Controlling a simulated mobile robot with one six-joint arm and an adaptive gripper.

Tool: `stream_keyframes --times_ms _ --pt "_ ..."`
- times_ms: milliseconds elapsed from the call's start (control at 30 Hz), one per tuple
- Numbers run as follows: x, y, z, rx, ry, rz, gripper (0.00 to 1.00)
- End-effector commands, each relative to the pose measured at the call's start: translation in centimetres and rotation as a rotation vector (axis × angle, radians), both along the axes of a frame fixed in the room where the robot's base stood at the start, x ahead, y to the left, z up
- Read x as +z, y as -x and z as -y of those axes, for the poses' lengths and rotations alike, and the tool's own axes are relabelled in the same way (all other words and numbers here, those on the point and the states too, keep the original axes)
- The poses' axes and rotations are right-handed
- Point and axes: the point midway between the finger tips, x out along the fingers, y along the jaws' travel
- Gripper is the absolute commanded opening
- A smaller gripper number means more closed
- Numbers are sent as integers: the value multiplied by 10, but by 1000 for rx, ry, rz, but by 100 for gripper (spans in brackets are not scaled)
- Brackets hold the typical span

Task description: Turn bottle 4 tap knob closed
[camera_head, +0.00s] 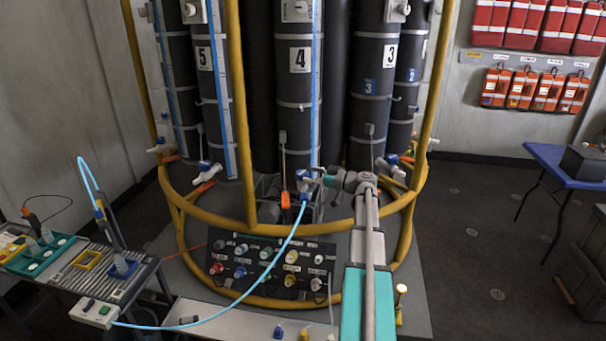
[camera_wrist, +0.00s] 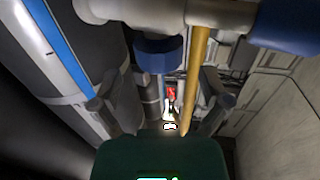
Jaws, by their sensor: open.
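Bottle 4 (camera_head: 299,90) is a tall dark cylinder with a white "4" label, standing in the middle of the rack in the head view. At its foot is a tap with a blue part (camera_head: 302,174), partly hidden by my gripper (camera_head: 322,174), which is close on its right. In the wrist view a blue knob (camera_wrist: 158,55) hangs under a pale horizontal pipe (camera_wrist: 150,12). My gripper (camera_wrist: 157,105) is open there, its two fingers spread apart below and to either side of the knob. I cannot tell whether a finger touches it.
Yellow rack rails (camera_head: 247,120) stand around the bottles. A light blue hose (camera_head: 275,262) runs from near the tap to the bench (camera_head: 85,275) at left. A panel of coloured knobs (camera_head: 270,265) sits below. A blue table (camera_head: 565,165) stands at right, with open floor before it.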

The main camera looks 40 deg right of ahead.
Motion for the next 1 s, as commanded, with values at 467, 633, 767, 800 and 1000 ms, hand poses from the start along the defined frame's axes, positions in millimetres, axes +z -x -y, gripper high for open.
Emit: stream_keyframes --times_ms 467,633,767,800,1000 --pt "0 -25 -14 0 0 0 96" --pt "0 -25 -14 -1 0 0 96" --pt "0 -25 -13 -1 0 0 79" --pt "0 -25 -13 -1 0 0 72" --pt "0 -24 -13 -2 0 0 35"
